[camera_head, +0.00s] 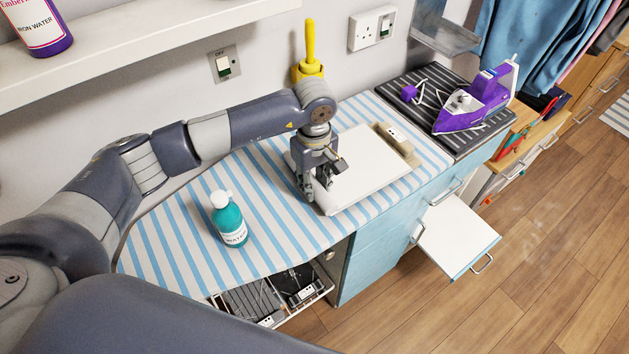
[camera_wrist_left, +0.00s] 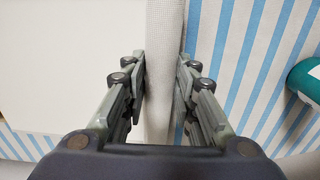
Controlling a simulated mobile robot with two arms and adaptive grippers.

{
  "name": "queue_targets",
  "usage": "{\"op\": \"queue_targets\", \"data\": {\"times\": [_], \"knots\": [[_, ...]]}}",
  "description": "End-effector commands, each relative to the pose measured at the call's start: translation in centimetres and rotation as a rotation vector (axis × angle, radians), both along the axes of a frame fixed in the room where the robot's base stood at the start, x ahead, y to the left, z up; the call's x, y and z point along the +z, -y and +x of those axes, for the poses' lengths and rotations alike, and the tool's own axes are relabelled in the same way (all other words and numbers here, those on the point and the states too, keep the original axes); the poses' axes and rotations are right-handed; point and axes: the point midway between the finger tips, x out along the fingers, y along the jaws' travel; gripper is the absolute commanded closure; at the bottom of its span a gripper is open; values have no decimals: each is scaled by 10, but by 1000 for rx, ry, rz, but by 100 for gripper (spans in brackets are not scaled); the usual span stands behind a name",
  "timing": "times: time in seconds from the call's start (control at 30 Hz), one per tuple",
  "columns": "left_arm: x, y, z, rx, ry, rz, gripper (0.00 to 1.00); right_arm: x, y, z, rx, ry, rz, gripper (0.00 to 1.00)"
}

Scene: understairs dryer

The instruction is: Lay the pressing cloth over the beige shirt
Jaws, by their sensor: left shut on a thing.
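The white pressing cloth (camera_head: 367,172) lies flat on the striped ironing surface. A beige folded end (camera_head: 397,145), seemingly the shirt's collar part, shows at its far right edge; the cloth appears to hide the rest of the shirt. My left gripper (camera_head: 313,190) is at the cloth's near left edge, pointing down. In the left wrist view its fingers (camera_wrist_left: 162,85) are shut on a pale woven edge strip (camera_wrist_left: 163,40) of the cloth, with the flat off-white sheet to the left of it. My right gripper is out of view.
A teal water bottle (camera_head: 230,220) stands on the striped cover (camera_head: 175,240), left of the cloth. A purple iron (camera_head: 475,100) rests on a dark striped pad (camera_head: 425,95) at right. A yellow bottle (camera_head: 309,60) stands by the wall. An open drawer (camera_head: 452,235) juts out at the front.

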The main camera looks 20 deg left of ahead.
Motion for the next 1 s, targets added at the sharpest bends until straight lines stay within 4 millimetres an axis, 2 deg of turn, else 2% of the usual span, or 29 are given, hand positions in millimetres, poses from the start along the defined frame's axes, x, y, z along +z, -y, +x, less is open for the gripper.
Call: {"op": "queue_targets", "data": {"times": [0.07,0.1,0.17,0.57,0.67,1.0], "knots": [[1,0,0,0,0,0,98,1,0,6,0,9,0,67],[1,0,0,0,0,0,65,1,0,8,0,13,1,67],[1,0,0,0,0,0,51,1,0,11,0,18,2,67],[4,0,0,0,1,1,50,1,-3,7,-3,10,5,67],[16,0,1,0,3,-1,50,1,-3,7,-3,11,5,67],[86,0,1,1,5,0,50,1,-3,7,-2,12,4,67]]}}
